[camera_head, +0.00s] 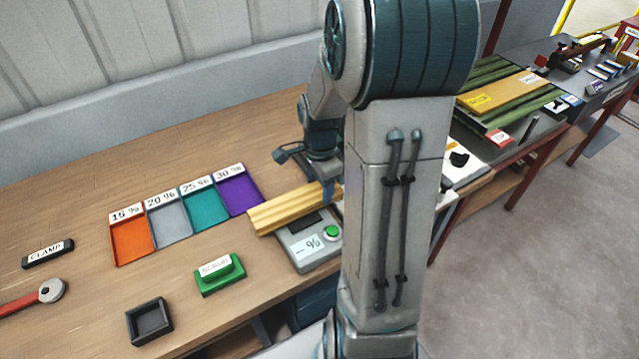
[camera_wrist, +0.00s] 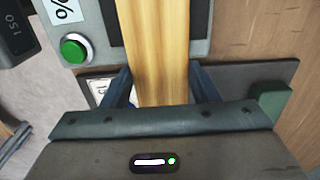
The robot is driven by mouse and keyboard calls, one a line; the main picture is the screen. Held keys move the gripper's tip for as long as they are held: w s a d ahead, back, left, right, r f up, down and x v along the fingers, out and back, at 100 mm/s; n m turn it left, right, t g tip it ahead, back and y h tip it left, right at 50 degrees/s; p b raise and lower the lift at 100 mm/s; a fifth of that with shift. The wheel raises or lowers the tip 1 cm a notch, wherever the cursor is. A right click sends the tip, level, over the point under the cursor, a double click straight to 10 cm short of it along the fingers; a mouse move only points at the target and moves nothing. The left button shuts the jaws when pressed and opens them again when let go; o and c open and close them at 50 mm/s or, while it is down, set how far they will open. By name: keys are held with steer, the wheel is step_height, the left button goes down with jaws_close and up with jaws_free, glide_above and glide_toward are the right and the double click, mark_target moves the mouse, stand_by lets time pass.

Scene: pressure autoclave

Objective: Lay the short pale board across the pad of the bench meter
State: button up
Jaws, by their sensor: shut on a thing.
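The short pale board (camera_head: 285,209) is a yellowish wooden piece, held level over the far part of the grey bench meter (camera_head: 318,255). The meter has a "%" label and a green button (camera_head: 331,233); in the wrist view its dark pad (camera_wrist: 113,25) shows beside the board (camera_wrist: 160,45). My gripper (camera_wrist: 161,88) is shut on the board's near end in that view, one finger on each side. In the head view my gripper (camera_head: 327,190) is at the board's right end, partly hidden by my arm. I cannot tell whether the board touches the pad.
Four trays, orange (camera_head: 131,241), grey (camera_head: 168,222), teal (camera_head: 203,205) and purple (camera_head: 238,189), stand left of the board. Bare bench lies behind the trays.

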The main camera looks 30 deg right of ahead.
steer(key=o, duration=1.1)
step_height(320, 180, up, 11)
steer(key=s+a+n+t, duration=0.1)
steer(key=s+a+n, duration=0.3)
steer(key=n, duration=0.2)
steer(key=s+a+r+n+t, duration=0.1)
steer(key=s+a+n, duration=0.3)
steer(key=n, duration=0.2)
steer(key=s+a+r+n+t, duration=0.1)
steer(key=s+a+n, duration=0.3)
steer(key=n, duration=0.1)
steer(key=shift+s+n, duration=0.4)
